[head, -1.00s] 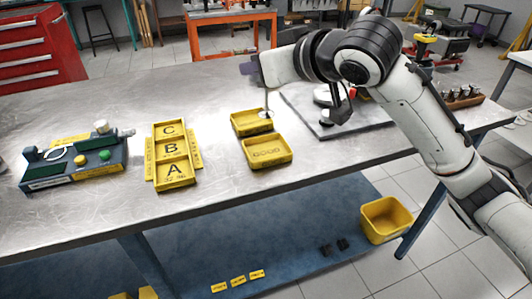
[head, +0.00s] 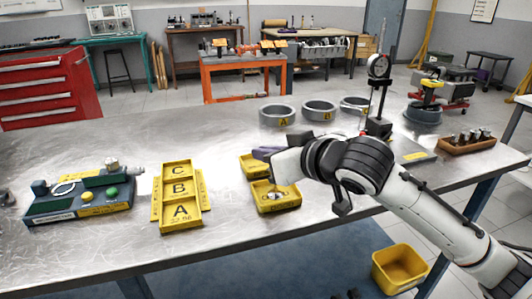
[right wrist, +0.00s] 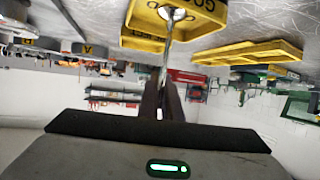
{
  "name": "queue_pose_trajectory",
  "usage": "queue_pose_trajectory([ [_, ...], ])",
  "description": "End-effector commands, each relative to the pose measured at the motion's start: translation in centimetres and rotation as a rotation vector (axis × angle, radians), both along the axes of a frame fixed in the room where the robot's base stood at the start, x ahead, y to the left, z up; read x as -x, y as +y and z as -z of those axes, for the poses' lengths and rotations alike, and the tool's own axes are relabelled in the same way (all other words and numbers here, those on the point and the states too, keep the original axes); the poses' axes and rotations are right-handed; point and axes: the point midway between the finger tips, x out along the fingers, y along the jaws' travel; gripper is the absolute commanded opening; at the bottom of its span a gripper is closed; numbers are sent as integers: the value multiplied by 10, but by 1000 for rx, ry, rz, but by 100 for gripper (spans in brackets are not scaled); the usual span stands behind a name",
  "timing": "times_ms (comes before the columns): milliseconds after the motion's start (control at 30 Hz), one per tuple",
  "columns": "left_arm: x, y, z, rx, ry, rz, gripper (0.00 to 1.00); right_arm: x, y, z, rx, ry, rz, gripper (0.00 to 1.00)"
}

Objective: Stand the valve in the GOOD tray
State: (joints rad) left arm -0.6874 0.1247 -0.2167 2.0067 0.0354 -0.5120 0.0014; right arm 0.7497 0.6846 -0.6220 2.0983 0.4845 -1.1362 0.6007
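The GOOD tray (head: 290,205) is the front one of two small yellow trays mid-table. My right gripper (head: 268,155) is above the trays, pointing down. In the right wrist view its fingers (right wrist: 165,98) are shut on the valve's thin stem (right wrist: 168,50). The round valve head (right wrist: 176,14) is at the lower end, within the outline of the GOOD tray (right wrist: 208,22). The valve also shows over that tray's floor in the head view (head: 276,195). It looks near upright; I cannot tell whether it touches the floor. My left gripper is out of view.
The other yellow tray (head: 249,166) stands right behind, partly covered by my gripper. The A-B-C tray (head: 181,212) and a micrometer stand (head: 85,198) are at left. Grey rings (head: 277,116), a dial gauge stand (head: 379,66) and a wooden valve rack (head: 466,146) are behind and right.

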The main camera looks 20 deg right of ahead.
Motion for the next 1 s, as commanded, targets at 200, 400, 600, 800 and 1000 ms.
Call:
queue_pose_trajectory([
  [200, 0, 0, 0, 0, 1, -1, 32, 0, 0, 2, 0, 1, 0, 24],
  [400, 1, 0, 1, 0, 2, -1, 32, 0, 0, 1, 0, 0, 0, 24],
  [600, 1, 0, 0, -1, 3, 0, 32, 10, -4, -7, 0, -2, 0, 24],
  [800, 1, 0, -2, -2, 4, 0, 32, 46, -17, -23, 1, -3, 0, 24],
  [1000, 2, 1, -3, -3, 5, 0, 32, 82, -29, -37, 5, -1, 1, 24],
])
